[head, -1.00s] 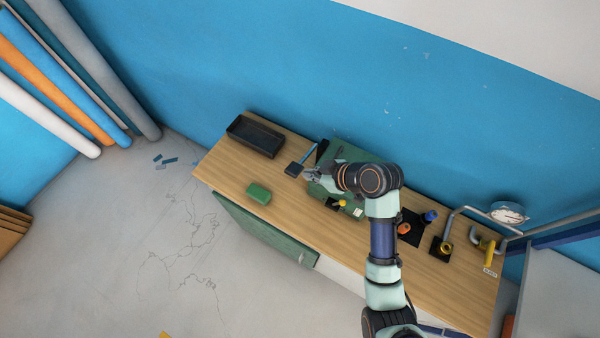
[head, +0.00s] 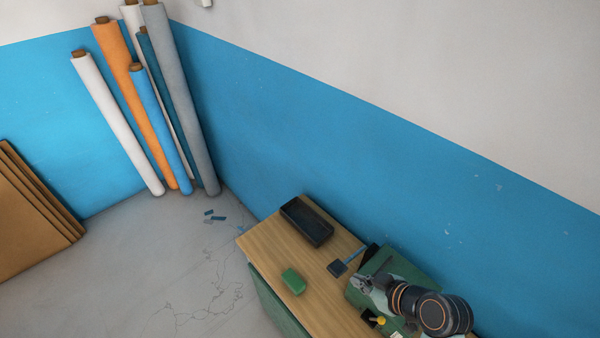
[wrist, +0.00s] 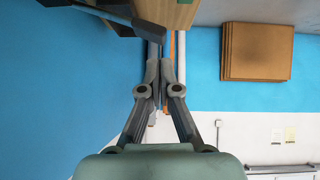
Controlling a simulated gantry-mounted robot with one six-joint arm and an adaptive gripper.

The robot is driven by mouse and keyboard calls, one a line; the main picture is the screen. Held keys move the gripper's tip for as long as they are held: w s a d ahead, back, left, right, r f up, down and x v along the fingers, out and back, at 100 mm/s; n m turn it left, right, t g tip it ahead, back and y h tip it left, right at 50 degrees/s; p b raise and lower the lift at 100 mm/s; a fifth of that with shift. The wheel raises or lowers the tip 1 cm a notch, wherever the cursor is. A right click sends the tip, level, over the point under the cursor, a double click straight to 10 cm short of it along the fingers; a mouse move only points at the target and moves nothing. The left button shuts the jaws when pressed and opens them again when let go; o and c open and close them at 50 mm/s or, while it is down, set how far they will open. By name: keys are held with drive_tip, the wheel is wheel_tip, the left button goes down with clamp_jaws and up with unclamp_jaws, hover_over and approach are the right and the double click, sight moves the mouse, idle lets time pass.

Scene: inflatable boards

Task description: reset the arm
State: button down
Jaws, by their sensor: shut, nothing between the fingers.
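A black tray (head: 307,221), a green block (head: 293,281) and a blue-handled brush (head: 345,264) lie on the bench. Rolls (head: 127,100) lean in the corner. Brown panels (head: 30,215) stand at left, also in the wrist view (wrist: 257,52).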

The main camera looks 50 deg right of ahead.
drive_tip(key=w+a+r+n+t+p, duration=0.1)
drive_tip(key=w+a+r+p, duration=0.2)
drive_tip(key=w+a+r, duration=0.5)
drive_tip(key=w+a+r+p, duration=0.3)
drive_tip(key=w+a+r, duration=0.25)
drive_tip(key=a, duration=0.45)
drive_tip(key=a+r+t+y+p, duration=0.1)
drive_tip(key=a+r+t+p, duration=0.1)
drive_tip(key=a+r, duration=1)
drive_tip(key=a+p, duration=0.1)
drive_tip(key=a, duration=0.3)
drive_tip(key=shift+r+t+p, duration=0.35)
drive_tip(key=shift+t, duration=0.05)
drive_tip(key=shift+w+a, duration=0.1)
